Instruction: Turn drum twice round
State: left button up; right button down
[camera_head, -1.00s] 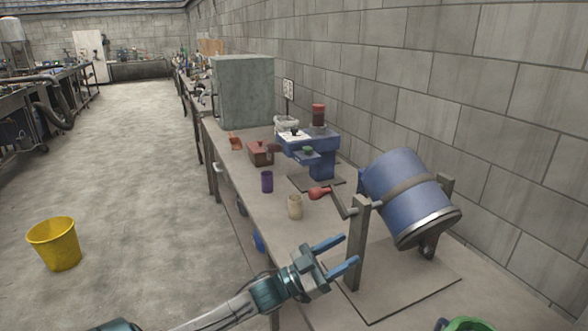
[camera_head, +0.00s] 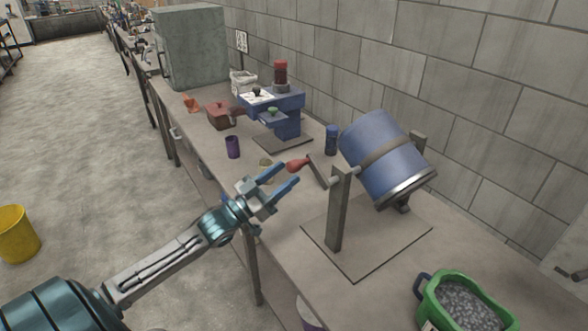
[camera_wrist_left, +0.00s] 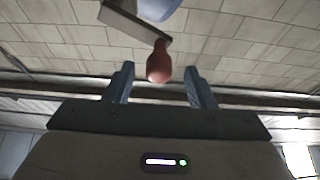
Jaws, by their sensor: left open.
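The blue drum (camera_head: 378,150) hangs tilted on a stand with a grey post (camera_head: 339,212) on a square base plate. A crank (camera_head: 318,172) on its left side ends in a red handle (camera_head: 298,165). My left gripper (camera_head: 287,179) is open, its blue fingers pointing toward the red handle. In the left wrist view the red handle (camera_wrist_left: 159,64) shows between and just beyond the two fingertips (camera_wrist_left: 159,82), and nothing is gripped. Part of the drum shows at the top of that view. My right gripper is not in view.
A green tub (camera_head: 463,300) of grey gravel stands at the front right. Behind the handle are a purple cup (camera_head: 232,147), a blue machine (camera_head: 278,110), a red box (camera_head: 220,115) and a blue bottle (camera_head: 331,139). A block wall runs along the right.

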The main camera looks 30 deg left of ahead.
aim_at(295, 166)
pick_arm(q)
jog(key=shift+x, duration=1.1)
jog(key=shift+p+x, duration=0.4)
jog(key=shift+x, duration=0.65)
jog(key=shift+r, duration=0.1)
grip_shut()
